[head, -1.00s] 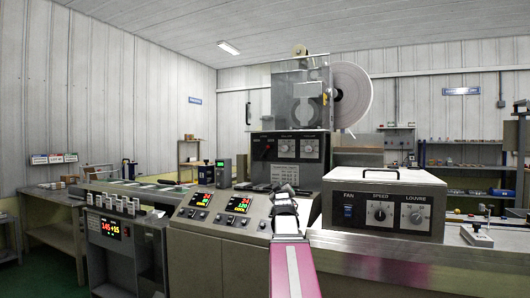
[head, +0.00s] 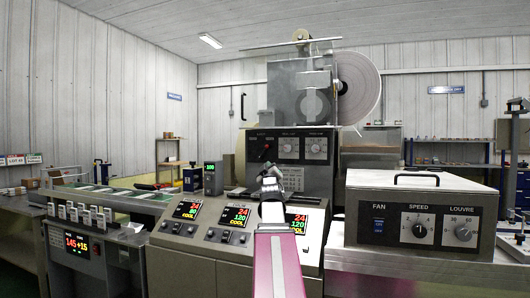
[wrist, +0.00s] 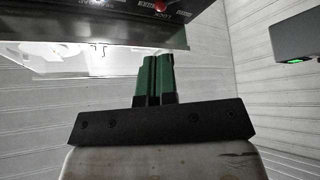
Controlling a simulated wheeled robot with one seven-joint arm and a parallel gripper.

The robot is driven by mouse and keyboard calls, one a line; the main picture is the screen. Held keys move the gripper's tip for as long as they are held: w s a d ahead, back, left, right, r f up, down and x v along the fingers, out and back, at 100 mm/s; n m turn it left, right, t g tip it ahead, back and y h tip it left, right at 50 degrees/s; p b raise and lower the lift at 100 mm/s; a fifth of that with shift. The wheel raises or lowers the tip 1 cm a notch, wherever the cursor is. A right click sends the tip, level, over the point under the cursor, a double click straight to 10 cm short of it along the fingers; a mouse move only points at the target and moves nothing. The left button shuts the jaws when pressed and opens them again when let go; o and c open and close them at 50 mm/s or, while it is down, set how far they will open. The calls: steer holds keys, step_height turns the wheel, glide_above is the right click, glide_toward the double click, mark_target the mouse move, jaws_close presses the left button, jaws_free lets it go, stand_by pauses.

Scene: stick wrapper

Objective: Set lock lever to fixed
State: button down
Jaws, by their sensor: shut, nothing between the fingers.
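A small red-tipped control (head: 266,153) sits at the left of the black panel (head: 290,170) under the wrapper's reel housing. I take it for the lock lever, but its label is too small to read in the head view. Its red knob also shows at the top edge of the wrist view (wrist: 160,6), beside upside-down lettering; its setting cannot be told. My gripper (head: 268,175) is in front of and below this panel, apart from it. Its green fingers (wrist: 154,78) are closed together and empty. My arm hides part of the sloping console.
Two dials (head: 316,148) sit right of the red-tipped control. A fan box (head: 410,220) with a top handle stands at the right. The sloping console (head: 185,222) with lit displays lies below my gripper. A small unit with a green display (head: 213,177) stands left.

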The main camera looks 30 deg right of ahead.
mark_target(263, 152)
steer(key=x, duration=1.4)
